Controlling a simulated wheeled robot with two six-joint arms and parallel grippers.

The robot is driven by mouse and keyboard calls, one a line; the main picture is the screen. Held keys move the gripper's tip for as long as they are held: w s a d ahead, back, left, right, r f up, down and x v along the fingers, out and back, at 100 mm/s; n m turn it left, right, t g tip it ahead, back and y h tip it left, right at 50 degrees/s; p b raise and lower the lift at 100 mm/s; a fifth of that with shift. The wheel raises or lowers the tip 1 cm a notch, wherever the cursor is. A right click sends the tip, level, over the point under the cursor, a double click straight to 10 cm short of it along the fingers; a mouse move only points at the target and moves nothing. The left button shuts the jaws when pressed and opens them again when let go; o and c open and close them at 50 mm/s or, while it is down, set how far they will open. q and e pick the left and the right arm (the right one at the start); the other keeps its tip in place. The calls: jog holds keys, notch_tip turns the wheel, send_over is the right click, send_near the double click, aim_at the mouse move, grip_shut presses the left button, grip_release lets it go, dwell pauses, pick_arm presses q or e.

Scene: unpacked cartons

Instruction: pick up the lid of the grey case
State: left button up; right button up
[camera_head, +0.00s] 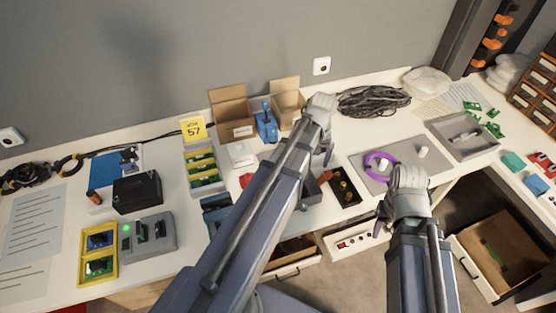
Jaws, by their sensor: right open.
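I cannot tell for certain which thing is the grey case. A grey box (152,237) with a green light and dark slots sits at the front left. A dark grey container (312,191) shows partly behind my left arm, and no separate lid can be made out on it. My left gripper (328,153) hangs over the middle of the table, its fingers mostly hidden by its wrist. My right gripper (381,217) is open at the table's front edge, pointing down, below a purple ring (368,164) on a grey mat (388,184).
A shallow grey tray (487,149) stands at the right. A black box (343,187) with yellow parts is between my grippers. Open cartons (231,104), a blue tool (265,122) and coiled cable (372,101) stand at the back.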

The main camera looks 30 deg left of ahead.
pick_arm(q)
jog(key=w+a+n, duration=0.1)
jog(key=a, duration=0.3)
jog(key=w+a+n, duration=0.1)
jog(key=a+n, duration=0.1)
jog(key=a, duration=0.3)
jog(key=w+a+n, duration=0.1)
jog(key=a+n, duration=0.1)
jog(key=a, duration=0.3)
jog(key=shift+w+f, duration=0.35)
jog(key=shift+f, duration=0.05)
notch_tip(320, 180, down, 8)
jog(key=b, duration=0.8)
jog(key=shift+w+a, duration=0.1)
jog(key=shift+w, duration=0.05)
jog(key=shift+r, duration=0.1)
jog(key=c, duration=1.5)
